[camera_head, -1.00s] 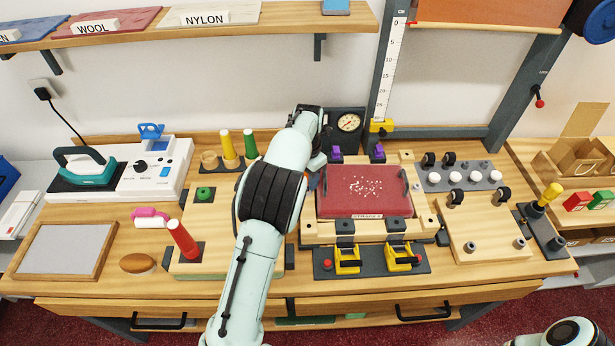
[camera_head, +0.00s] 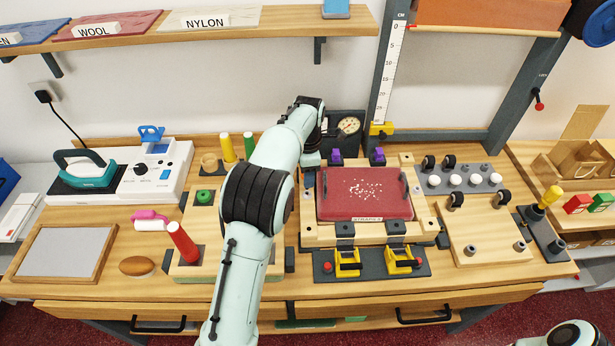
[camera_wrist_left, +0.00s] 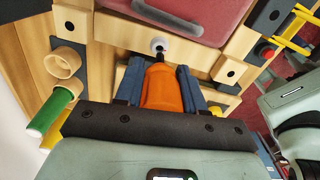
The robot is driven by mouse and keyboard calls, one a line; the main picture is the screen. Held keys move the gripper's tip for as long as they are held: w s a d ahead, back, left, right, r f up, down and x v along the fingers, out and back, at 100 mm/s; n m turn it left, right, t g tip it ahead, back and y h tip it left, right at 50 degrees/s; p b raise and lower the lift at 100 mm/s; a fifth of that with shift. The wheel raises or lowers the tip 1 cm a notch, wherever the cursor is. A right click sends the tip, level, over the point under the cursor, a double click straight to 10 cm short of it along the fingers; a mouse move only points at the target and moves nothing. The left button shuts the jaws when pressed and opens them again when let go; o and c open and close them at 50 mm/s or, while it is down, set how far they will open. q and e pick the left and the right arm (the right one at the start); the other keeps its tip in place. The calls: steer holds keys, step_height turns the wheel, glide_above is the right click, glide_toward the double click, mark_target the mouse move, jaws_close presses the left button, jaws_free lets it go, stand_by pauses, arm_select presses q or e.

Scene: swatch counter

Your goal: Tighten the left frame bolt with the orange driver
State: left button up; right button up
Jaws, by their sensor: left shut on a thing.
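My left gripper (camera_wrist_left: 161,88) is shut on the orange driver (camera_wrist_left: 163,88), whose orange handle lies between the two blue fingers. The driver's dark tip reaches the pale round bolt (camera_wrist_left: 158,43) in the wooden frame (camera_wrist_left: 222,65); whether it is seated in the bolt is hard to tell. In the head view, my left gripper (camera_head: 308,184) is at the left side of the wooden frame (camera_head: 309,236), beside the red screen (camera_head: 362,193), with the driver and bolt mostly hidden by my arm. My right gripper is out of view.
A green peg (camera_wrist_left: 48,115) and a wooden ring (camera_wrist_left: 64,64) stand close to the gripper in the wrist view. A red cylinder (camera_head: 183,242) stands left of my arm. Yellow clamps (camera_head: 347,261) sit in front of the frame. A gauge (camera_head: 348,126) stands behind.

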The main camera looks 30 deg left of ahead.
arm_select(q)
steer(key=shift+r, duration=1.85)
stand_by(1.3)
